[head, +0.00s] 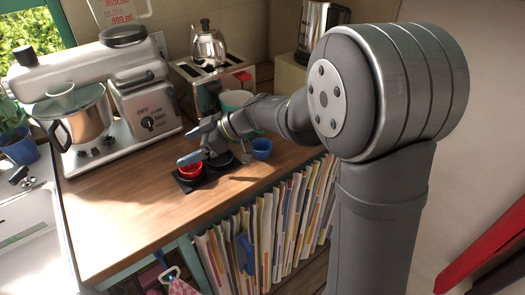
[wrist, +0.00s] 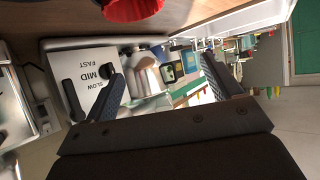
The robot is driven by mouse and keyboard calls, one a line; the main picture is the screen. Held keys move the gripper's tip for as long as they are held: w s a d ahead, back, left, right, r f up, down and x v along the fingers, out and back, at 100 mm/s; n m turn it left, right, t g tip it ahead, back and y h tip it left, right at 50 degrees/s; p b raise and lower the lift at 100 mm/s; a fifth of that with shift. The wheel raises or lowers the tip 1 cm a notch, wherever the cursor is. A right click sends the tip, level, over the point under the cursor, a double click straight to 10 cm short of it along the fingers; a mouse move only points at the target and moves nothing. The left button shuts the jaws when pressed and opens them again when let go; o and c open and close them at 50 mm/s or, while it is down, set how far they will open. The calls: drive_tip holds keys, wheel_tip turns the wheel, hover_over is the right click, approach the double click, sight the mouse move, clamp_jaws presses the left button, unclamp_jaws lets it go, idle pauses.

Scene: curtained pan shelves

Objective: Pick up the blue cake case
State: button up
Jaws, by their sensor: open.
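The blue cake case (head: 261,149) stands upright on the wooden counter in the head view, just right of a dark tray (head: 183,185). A red cake case (head: 189,172) sits in the tray's left part; a red fluted case also shows at the top of the wrist view (wrist: 135,8). My gripper (head: 194,145) is above the tray's left side, left of the blue case and apart from it. Its two fingers are spread with nothing between them, as the wrist view also shows (wrist: 162,75). My gripper and wrist partly hide the tray.
A stand mixer (head: 150,105) is at the left, and a toaster (head: 215,85) with a kettle (head: 208,45) on it stands behind. A pale green cup (head: 238,99) is partly behind my arm. Books (head: 265,235) stand below the counter edge. The front-left counter (head: 125,215) is clear.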

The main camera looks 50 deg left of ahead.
drive_tip(key=m+t, duration=2)
drive_tip(key=m, duration=0.2)
approach(264, 144)
drive_tip(key=shift+h, duration=0.3)
drive_tip(key=x, duration=0.5)
drive_tip(key=shift+w+a, duration=0.15)
drive_tip(key=shift+a, duration=0.05)
drive_tip(key=shift+c, duration=0.2)
